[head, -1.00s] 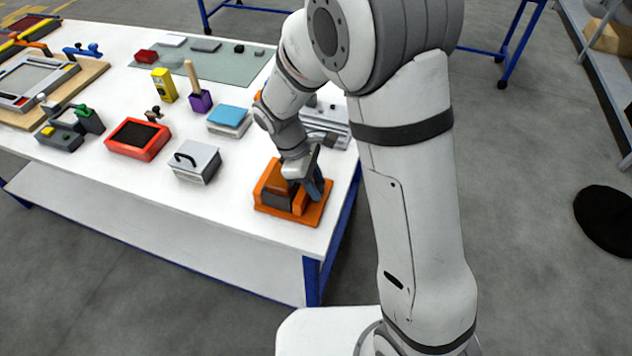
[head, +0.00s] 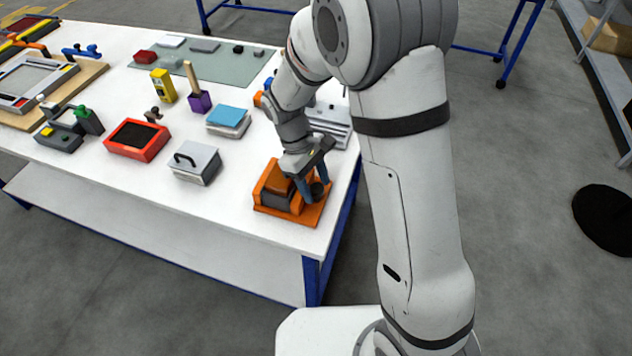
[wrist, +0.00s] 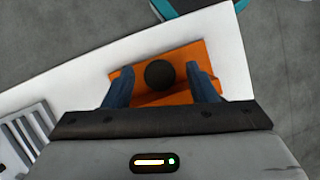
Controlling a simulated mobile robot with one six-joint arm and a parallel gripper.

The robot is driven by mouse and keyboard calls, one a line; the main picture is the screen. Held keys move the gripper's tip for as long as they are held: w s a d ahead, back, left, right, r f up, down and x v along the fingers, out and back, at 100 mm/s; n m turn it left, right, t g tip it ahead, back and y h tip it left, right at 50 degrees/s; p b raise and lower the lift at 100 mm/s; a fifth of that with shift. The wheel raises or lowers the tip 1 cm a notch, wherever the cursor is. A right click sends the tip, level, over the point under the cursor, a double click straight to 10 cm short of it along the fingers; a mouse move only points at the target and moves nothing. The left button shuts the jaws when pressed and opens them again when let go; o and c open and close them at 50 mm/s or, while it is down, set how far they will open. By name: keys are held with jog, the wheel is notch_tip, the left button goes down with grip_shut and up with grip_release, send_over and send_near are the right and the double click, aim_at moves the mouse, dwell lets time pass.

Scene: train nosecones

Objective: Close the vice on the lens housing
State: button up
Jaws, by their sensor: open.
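The orange vice (head: 318,213) sits on the white table near its front right corner. A dark grey piece (head: 274,199) shows between its orange parts; I cannot tell whether it is the lens housing. A round black knob-like part (wrist: 159,74) stands on the right side of the vice and also shows in the head view (head: 317,190). My gripper (head: 313,188) is over that right side, pointing down. In the wrist view its two blue fingers (wrist: 160,71) are apart, one on each side of the black part, with visible gaps. My fingers partly hide the vice.
A grey box with a black handle (head: 195,162) stands left of the vice. A blue-topped block (head: 229,119) and a red tray (head: 137,138) lie farther back. A grey slotted fixture (head: 332,127) is behind my wrist. The table edge is close on the right.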

jog(key=shift+b+v, duration=0.3)
jog(key=shift+v, duration=3.6)
